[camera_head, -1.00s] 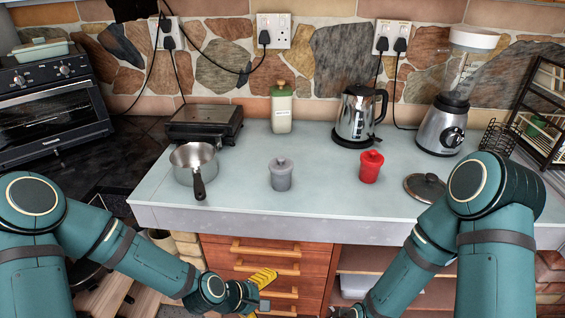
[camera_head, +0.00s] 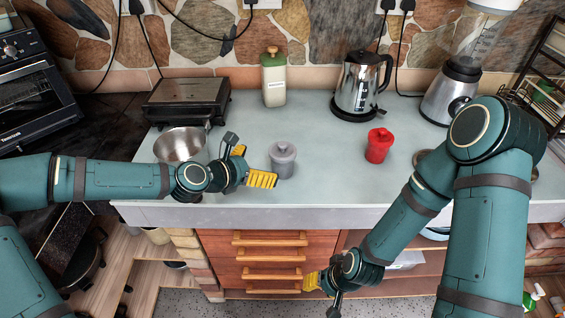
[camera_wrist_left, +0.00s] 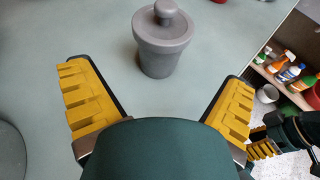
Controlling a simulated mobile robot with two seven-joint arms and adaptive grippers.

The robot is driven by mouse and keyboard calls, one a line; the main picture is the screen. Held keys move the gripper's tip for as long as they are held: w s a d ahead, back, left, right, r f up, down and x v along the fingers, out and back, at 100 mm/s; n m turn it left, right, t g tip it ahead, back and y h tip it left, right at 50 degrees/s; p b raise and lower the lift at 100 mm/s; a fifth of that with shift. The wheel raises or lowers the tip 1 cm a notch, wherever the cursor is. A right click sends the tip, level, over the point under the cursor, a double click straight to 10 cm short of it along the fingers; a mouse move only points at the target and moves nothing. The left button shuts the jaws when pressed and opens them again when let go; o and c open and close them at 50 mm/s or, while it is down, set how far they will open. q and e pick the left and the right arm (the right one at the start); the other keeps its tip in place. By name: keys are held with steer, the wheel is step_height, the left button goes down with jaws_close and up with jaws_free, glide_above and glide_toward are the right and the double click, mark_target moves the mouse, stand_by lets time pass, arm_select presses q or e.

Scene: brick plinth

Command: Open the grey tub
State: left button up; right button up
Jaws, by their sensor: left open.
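The grey tub (camera_head: 283,162) stands upright on the counter, its knobbed lid on top. In the left wrist view the grey tub (camera_wrist_left: 161,42) is ahead of my fingers, centred between them and apart from them. My left gripper (camera_head: 252,167) is open and empty, just left of the tub at about its height; its yellow fingers (camera_wrist_left: 160,100) are spread wide. My right gripper (camera_head: 318,284) is low in front of the drawers, away from the tub; I cannot tell whether it is open or shut.
A red tub (camera_head: 379,146) stands to the right of the grey one. A saucepan (camera_head: 180,146) is behind my left forearm. A kettle (camera_head: 360,88), a green-white canister (camera_head: 273,80) and a black grill (camera_head: 187,100) stand at the back. The counter between the two tubs is clear.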

mark_target(274, 163)
arm_select(q)
steer(key=x, duration=0.4)
steer(key=shift+f+b, duration=0.1)
steer(key=shift+b, duration=0.2)
steer(key=x, duration=0.2)
steer(key=b+x, duration=0.1)
steer(key=x, duration=0.1)
steer(key=shift+f, duration=0.4)
steer(key=shift+w+d+f, duration=0.15)
steer(key=shift+w+d, duration=0.15)
steer(key=shift+d, duration=0.1)
steer(key=c, duration=1.3)
